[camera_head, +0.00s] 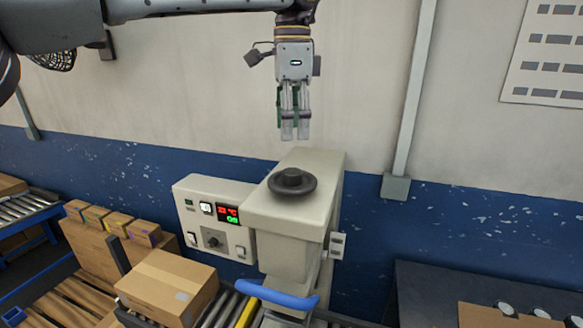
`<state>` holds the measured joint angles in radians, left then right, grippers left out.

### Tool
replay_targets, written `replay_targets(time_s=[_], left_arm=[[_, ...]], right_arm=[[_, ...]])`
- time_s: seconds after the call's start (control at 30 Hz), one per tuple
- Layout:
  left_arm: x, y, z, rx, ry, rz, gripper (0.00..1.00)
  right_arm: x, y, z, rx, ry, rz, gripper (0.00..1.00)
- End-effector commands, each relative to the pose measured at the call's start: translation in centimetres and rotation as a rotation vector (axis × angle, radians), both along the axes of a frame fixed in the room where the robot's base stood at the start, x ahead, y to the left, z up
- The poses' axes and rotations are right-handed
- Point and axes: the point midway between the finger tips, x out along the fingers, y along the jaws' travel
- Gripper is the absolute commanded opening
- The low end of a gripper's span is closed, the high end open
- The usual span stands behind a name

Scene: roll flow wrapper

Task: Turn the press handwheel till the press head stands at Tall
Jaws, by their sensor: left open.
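The press handwheel (292,181) is a dark round wheel with a raised hub, lying flat on top of the beige press housing (262,212). My left gripper (295,136) hangs above it, fingers pointing down, clear of the wheel and empty. Its two fingers are a little apart. The press head's height scale and any Tall mark cannot be made out; a small pale plate (337,245) sits on the housing's right side. My right gripper is not in view.
A control panel (213,220) with a red and green display adjoins the press on the left. A blue curved bar (277,294) is in front below. A cardboard box (167,287) sits on the rollers. A dark table (440,290) is at right. A wall lies behind.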

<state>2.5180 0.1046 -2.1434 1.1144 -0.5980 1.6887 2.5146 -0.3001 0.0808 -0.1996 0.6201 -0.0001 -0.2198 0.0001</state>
Motion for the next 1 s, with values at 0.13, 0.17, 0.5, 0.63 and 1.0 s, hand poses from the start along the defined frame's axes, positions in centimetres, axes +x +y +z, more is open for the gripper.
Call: replay_targets(time_s=[0.13,0.17,0.5,0.63,1.0], left_arm=[[0.0,0.1,-1.5,0.002,0.002,0.000,0.60],[0.0,0.1,-1.8,0.002,0.002,0.000,0.60],[0.1,0.1,-5.5,0.001,0.003,-0.001,0.60],[0.1,0.1,-7.1,0.002,0.003,-0.001,0.60],[0.2,0.1,-9.9,0.000,0.002,0.000,0.60]], right_arm=[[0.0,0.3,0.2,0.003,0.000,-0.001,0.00],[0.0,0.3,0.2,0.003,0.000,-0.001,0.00],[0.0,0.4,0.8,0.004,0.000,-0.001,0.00],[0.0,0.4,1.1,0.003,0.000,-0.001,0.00],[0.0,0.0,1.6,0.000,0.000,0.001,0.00]])
